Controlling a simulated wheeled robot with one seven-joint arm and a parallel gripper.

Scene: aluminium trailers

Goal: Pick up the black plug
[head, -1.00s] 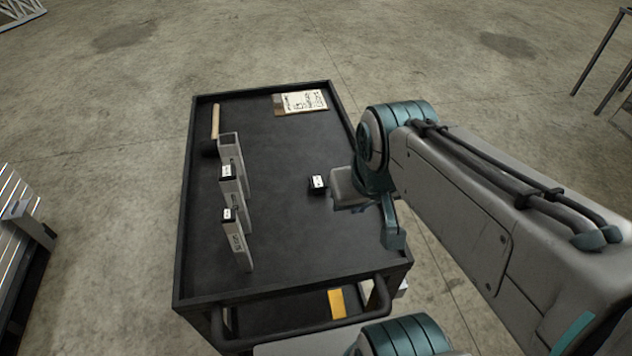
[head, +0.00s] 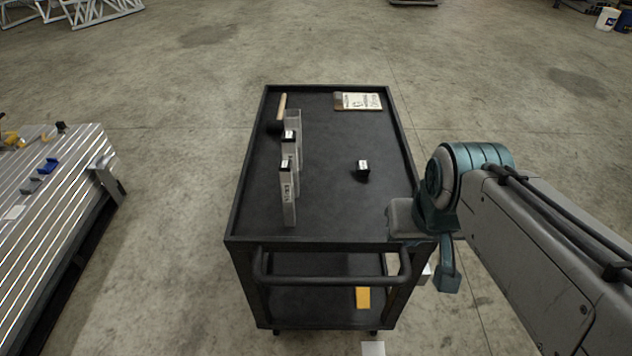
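A small black plug (head: 363,176) with a white label on top stands alone on the right half of the black cart's top (head: 335,205). Several grey rectangular tubes stand in a row on the left half. Black plugs with white labels sit at the tops of the front tube (head: 288,205) and the one behind it (head: 291,150). My gripper (head: 402,218) is at the cart's right front edge, nearer to me and to the right of the lone plug, apart from it. Its fingers cannot be made out, and I see nothing held.
A mallet (head: 281,108) and a labelled board (head: 358,101) lie at the cart's back. The cart's handle (head: 330,280) faces me. A yellow item (head: 362,297) is on the lower shelf. An aluminium trailer deck (head: 50,190) stands at left. Floor between is clear.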

